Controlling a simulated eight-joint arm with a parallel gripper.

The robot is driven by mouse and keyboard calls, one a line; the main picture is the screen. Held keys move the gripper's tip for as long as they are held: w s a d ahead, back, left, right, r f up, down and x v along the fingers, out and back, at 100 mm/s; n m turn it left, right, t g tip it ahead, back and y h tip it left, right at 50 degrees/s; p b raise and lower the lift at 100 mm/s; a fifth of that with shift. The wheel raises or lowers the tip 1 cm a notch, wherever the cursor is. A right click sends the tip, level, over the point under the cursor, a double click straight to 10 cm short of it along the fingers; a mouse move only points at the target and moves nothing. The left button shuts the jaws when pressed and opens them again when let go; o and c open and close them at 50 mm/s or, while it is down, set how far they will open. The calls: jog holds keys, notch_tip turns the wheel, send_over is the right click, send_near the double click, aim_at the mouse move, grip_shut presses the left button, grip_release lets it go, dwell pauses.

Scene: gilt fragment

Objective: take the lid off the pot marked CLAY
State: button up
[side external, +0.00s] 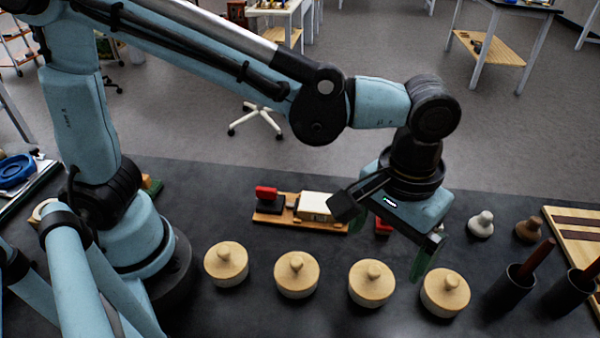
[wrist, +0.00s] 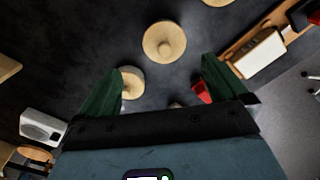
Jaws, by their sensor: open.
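Several round pots with pale wooden knobbed lids stand in a row on the dark table: the leftmost pot (side external: 226,264), a second pot (side external: 296,276), a third pot (side external: 371,284) and the rightmost pot (side external: 445,293). All have their lids on. No CLAY marking is readable, so I cannot tell which pot is CLAY. My gripper (side external: 420,262) is open and empty, above and behind the two right pots. In the wrist view its green fingers (wrist: 162,66) are spread; one lid (wrist: 164,42) lies just beyond them and another (wrist: 131,84) is partly behind the left finger.
Behind the row is a wooden tray (side external: 268,217) with a red-topped block and a cream block (side external: 315,206). To the right stand a pale knobbed piece (side external: 481,224), a brown one (side external: 528,229), dark cups (side external: 511,290) and a striped board (side external: 575,240).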

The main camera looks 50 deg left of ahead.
aim_at(375, 269)
notch_tip(375, 269, down, 4)
jog(key=shift+r, duration=0.25)
jog(key=shift+w+a+f, duration=0.1)
jog(key=shift+a+f, duration=0.1)
jog(key=shift+f, duration=1.15)
jog(key=shift+a+f, duration=0.2)
jog(key=shift+f, duration=1.1)
jog(key=c, duration=1)
jog(key=shift+r, duration=0.1)
